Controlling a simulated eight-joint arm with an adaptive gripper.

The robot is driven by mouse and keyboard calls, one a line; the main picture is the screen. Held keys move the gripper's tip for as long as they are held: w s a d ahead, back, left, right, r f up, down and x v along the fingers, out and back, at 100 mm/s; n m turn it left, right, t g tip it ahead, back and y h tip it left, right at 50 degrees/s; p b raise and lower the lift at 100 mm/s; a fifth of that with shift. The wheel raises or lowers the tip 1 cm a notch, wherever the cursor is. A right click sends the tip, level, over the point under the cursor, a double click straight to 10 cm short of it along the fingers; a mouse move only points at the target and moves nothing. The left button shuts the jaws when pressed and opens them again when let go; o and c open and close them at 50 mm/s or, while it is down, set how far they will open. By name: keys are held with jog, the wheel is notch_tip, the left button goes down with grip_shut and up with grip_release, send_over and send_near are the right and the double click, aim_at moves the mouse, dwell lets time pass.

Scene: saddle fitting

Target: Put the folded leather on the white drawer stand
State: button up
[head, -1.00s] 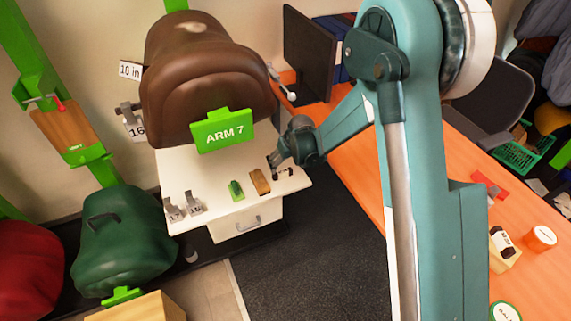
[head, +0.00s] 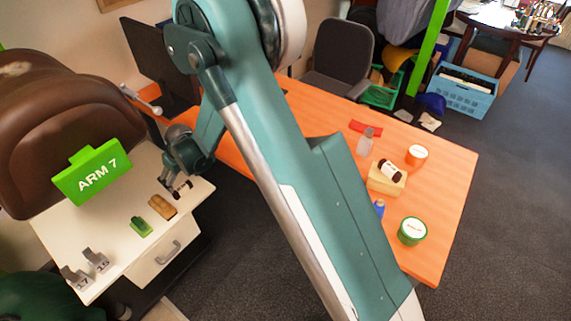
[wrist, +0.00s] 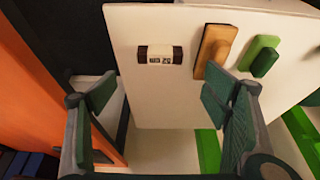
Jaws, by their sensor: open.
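The folded leather (wrist: 160,54), a small dark brown bundle with a pale band marked "52 cm", lies flat on the top of the white drawer stand (wrist: 152,100) in the wrist view. In the head view the leather (head: 181,189) is near the stand's right corner, and the stand (head: 95,232) shows its drawer front. My gripper (wrist: 160,95) is open and empty, its fingers spread wide with the leather ahead of them and apart from both. In the head view my gripper (head: 173,180) is just above that corner, close by the leather.
On the stand are a tan block (head: 162,207), a green block (head: 140,227) and grey numbered pieces (head: 95,259). A brown saddle (head: 70,120) with a green "ARM 7" sign (head: 92,172) rises behind. The orange table (head: 440,190) holds tubs and a wooden block.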

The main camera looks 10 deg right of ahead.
jog(key=s+d+r+m+t+h, duration=0.15)
jog(key=s+d+r, duration=0.35)
jog(key=d+r, duration=0.95)
jog(key=s+d+r+m+t, duration=0.1)
jog(key=s+d+r+m, duration=0.25)
jog(key=d+r, duration=1.15)
jog(key=s+d+r+m+h, duration=0.1)
jog(key=s+d+m, duration=0.1)
jog(key=s+d, duration=0.9)
jog(key=s+d+r+m+t, duration=0.1)
jog(key=s+d+r+m, duration=0.1)
jog(key=s+d, duration=0.9)
jog(key=s, duration=0.4)
jog(key=shift+s+d+h, duration=0.3)
jog(key=shift+h, duration=0.05)
jog(key=shift+r+t, duration=0.1)
jog(key=shift+t, duration=0.15)
